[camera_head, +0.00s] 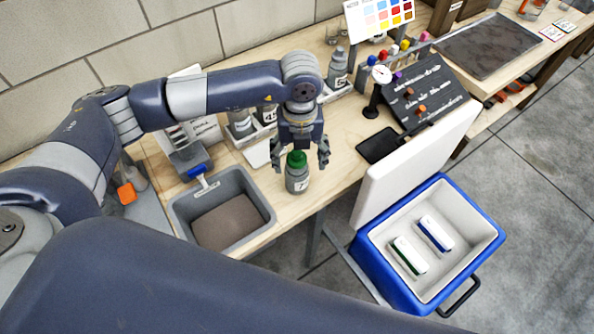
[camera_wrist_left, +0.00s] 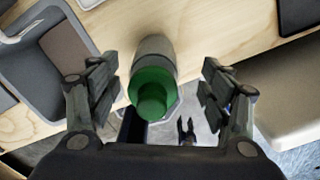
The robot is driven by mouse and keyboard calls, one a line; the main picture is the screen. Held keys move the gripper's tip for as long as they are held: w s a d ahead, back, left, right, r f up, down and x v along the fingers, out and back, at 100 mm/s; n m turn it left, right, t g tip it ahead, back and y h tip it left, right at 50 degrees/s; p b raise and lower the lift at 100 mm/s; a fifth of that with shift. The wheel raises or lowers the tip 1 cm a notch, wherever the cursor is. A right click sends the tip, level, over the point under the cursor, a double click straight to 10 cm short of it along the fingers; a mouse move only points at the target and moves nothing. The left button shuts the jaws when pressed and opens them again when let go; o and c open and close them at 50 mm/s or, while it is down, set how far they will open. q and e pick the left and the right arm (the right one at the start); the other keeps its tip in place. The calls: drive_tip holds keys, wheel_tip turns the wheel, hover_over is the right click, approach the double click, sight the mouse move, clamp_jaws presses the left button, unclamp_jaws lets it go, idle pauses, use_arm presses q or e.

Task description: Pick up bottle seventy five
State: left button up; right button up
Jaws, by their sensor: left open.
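A grey bottle with a green cap (camera_head: 297,172) stands upright near the front edge of the wooden bench. Its label is only partly readable, with a digit like 7. My left gripper (camera_head: 300,160) is open, coming down from above with its fingers on either side of the bottle's cap. In the left wrist view the bottle (camera_wrist_left: 153,85) is between the open fingers, with a gap on both sides. My left gripper (camera_wrist_left: 160,95) is not closed on it there. More grey bottles, one marked 45 (camera_head: 267,113) and another (camera_head: 338,68), stand behind.
A grey sink (camera_head: 262,212) lies just left of the bottle. A blue cooler (camera_head: 375,270) with its white lid (camera_head: 400,175) raised stands on the right, holding two white packs. A black tablet (camera_head: 380,146) and a dark sloped board (camera_head: 432,92) lie on the bench.

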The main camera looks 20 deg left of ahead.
use_arm(q)
drive_tip(key=f, duration=0.1)
drive_tip(key=f+p, duration=0.1)
drive_tip(key=f, duration=0.2)
drive_tip(key=shift+s+a, duration=0.25)
drive_tip(key=shift+s, duration=0.15)
drive_tip(key=shift+f, duration=0.15)
drive_tip(key=shift+w, duration=0.15)
drive_tip(key=shift+c, duration=0.4)
drive_tip(key=c, duration=1.4)
use_arm(e)
drive_tip(key=shift+w+a+r, duration=0.2)
drive_tip(key=shift+w+r, duration=0.3)
drive_tip(key=shift+w, duration=0.05)
drive_tip(key=shift+w+a+r, duration=0.15)
drive_tip(key=shift+w+r, duration=0.35)
